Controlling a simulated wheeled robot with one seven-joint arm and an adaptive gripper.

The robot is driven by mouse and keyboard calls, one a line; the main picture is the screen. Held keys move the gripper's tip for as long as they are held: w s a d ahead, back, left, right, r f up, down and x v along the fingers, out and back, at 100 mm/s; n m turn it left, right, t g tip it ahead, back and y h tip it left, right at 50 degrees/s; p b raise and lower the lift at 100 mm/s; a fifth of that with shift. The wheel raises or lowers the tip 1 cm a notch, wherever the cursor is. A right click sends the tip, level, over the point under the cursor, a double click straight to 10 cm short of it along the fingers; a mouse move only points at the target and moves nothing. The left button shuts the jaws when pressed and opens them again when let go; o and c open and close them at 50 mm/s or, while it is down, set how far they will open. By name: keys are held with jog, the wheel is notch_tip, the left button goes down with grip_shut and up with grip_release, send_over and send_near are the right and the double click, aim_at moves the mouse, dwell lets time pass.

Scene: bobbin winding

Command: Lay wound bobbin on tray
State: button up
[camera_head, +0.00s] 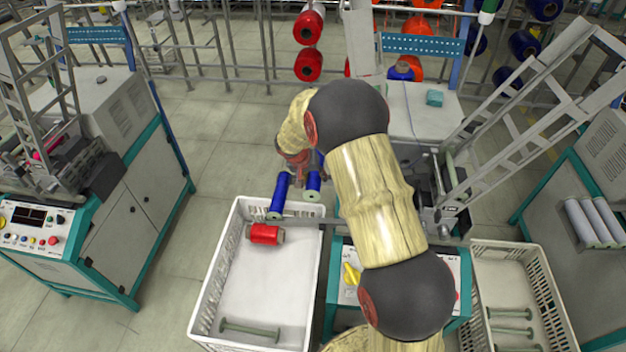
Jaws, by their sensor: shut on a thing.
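A white tray (206,305) stands at the lower middle, with a red wound bobbin (265,234) near its back and an empty green bobbin (249,330) near its front. Two blue wound bobbins show near the tray's back edge: a left one (279,194) and a right one (313,183), both with pale green ends. My gripper (300,165) is just behind them, partly hidden by my arm. It is shut on a blue bobbin; which of the two is hard to tell. The middle of the tray is clear.
A winding machine (410,110) stands behind my arm, and another with a control panel (30,230) is at left. A white crate (545,290) with several empty green bobbins stands at right. Red spools (308,65) hang on the back rack. Open floor lies left of the tray.

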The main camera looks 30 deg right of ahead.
notch_tip(320, 180, down, 12)
jog(key=b, duration=0.8)
dwell(0.3)
jog(key=o, duration=1.4)
jog(key=v, duration=1.2)
